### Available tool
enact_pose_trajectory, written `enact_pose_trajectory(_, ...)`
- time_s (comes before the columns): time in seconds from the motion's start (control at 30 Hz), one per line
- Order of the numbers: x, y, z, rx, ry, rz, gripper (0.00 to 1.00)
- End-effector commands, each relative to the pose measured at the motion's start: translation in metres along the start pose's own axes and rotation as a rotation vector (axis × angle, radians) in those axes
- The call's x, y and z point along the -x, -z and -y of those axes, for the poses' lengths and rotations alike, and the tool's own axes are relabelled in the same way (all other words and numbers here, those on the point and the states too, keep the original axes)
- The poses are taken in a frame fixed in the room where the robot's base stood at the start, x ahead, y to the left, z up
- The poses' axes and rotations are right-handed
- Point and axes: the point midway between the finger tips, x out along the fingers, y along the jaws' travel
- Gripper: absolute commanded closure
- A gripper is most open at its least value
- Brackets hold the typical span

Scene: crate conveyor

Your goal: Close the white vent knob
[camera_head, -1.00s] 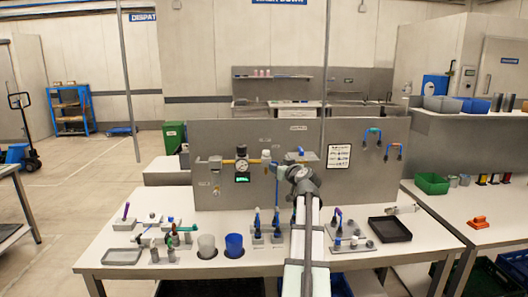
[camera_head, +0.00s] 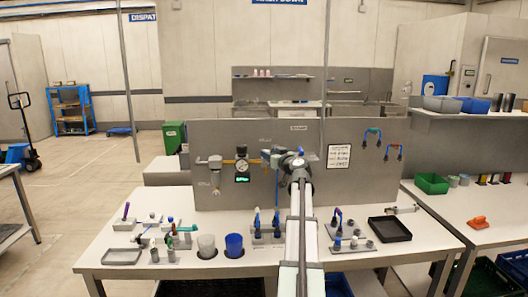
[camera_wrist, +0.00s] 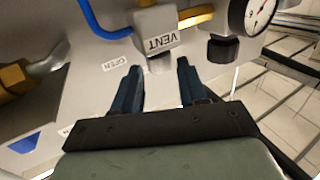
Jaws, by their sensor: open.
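In the wrist view, the grey-white block marked VENT (camera_wrist: 157,40) appears upside down on the panel. An OPEN label (camera_wrist: 115,64) is left of the fingers. In the head view, my gripper (camera_head: 274,158) is at the panel, right of the gauge, and partly hides the vent fitting.
The round gauge (camera_head: 241,165) and brass pipe sit close beside the vent. A blue tube (camera_wrist: 100,27) loops nearby in the wrist view. Below, the table holds a white cup, a blue cup (camera_head: 234,245), valve stands and a black tray (camera_head: 390,229).

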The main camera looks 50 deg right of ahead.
Motion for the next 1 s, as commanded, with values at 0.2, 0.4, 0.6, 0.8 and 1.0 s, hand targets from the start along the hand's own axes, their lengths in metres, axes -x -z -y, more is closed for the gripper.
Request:
enact_pose_trajectory(0.2,-0.034,0.001,-0.001,0.000,0.001,0.001,0.58)
enact_pose_trajectory(0.4,-0.048,0.000,0.000,0.001,0.000,0.000,0.58)
enact_pose_trajectory(0.6,-0.051,0.000,0.001,0.001,0.000,0.000,0.58)
enact_pose_trajectory(0.8,-0.051,0.000,0.000,0.001,0.000,0.000,0.60)
enact_pose_trajectory(1.0,-0.051,0.000,0.000,0.000,0.000,0.000,0.79)
